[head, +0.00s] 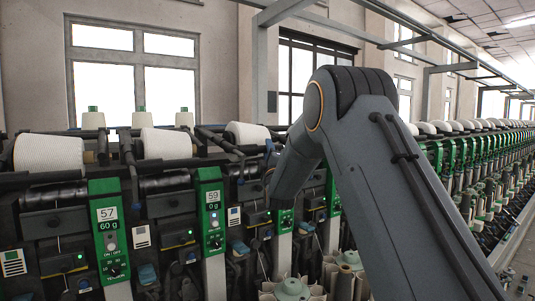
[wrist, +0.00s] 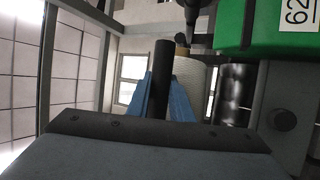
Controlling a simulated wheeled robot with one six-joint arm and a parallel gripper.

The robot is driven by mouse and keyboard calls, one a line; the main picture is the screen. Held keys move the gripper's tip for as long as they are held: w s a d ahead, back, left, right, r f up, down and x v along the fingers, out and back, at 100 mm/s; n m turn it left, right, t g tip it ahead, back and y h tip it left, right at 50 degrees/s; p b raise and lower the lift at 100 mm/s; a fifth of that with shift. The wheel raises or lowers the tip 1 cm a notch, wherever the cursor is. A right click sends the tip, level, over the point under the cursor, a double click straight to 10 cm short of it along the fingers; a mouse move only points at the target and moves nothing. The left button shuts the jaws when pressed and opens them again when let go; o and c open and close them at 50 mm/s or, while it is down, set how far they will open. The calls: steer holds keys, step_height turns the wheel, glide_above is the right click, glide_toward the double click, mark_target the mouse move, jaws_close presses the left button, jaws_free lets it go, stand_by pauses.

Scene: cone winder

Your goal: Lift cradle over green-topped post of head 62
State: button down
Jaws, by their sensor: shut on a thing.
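In the wrist view the blue fingers of my gripper (wrist: 162,98) are closed around a dark bar, which looks like the cradle's handle (wrist: 163,58). The green-topped post of head 62 (wrist: 236,28) is at the upper right of that view, with its number partly cut off. A white yarn package (wrist: 190,72) is behind the fingers, next to a dark roller (wrist: 235,95). That view is turned on its side. In the head view my arm covers head 62, and I cannot make out the grip there.
In the head view, green-topped posts 57 (head: 107,235) and 59 (head: 211,212) stand left of my arm. White packages (head: 50,152) lie on nearby heads. Dark cradle arms (head: 130,165) stick out between them. More heads (head: 480,150) run away to the right.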

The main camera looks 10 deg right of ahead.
steer(key=r, duration=0.6)
steer(key=shift+s+d, duration=0.1)
steer(key=shift+s, duration=0.2)
steer(key=shift+f, duration=0.1)
steer(key=c, duration=1.6)
jaws_free()
steer(key=shift+b+v, duration=1.85)
steer(key=shift+v, duration=2.1)
